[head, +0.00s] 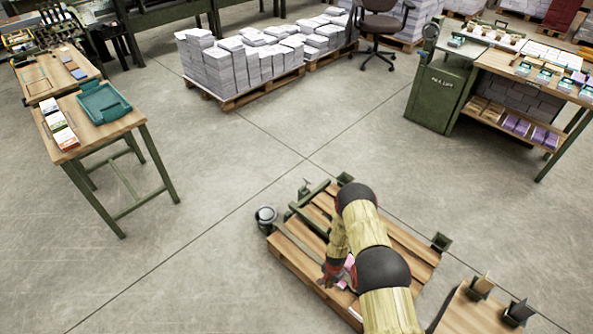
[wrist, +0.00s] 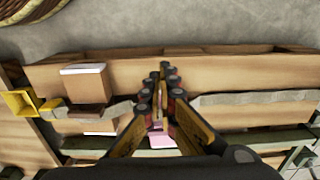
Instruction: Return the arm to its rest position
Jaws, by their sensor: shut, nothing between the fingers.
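My arm, with pale yellow links and black joints, reaches down over a slatted wooden platform (head: 290,258) in the lower middle of the head view. My gripper (head: 330,277) is low over the platform's left part, partly hidden by my own arm. In the wrist view my gripper (wrist: 162,82) points ahead with its dark-padded fingers close together, and it holds nothing. A small pink piece (wrist: 161,140) shows below and between the fingers. I cannot tell whether the fingers touch the platform.
A pale-topped block (wrist: 84,80) stands left of the fingers. A wooden table (head: 125,122) with a teal tray (head: 103,103) stands at left. Paper stacks (head: 222,68) fill pallets behind. A green cabinet (head: 437,95) and workbench stand at right. Open floor lies between.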

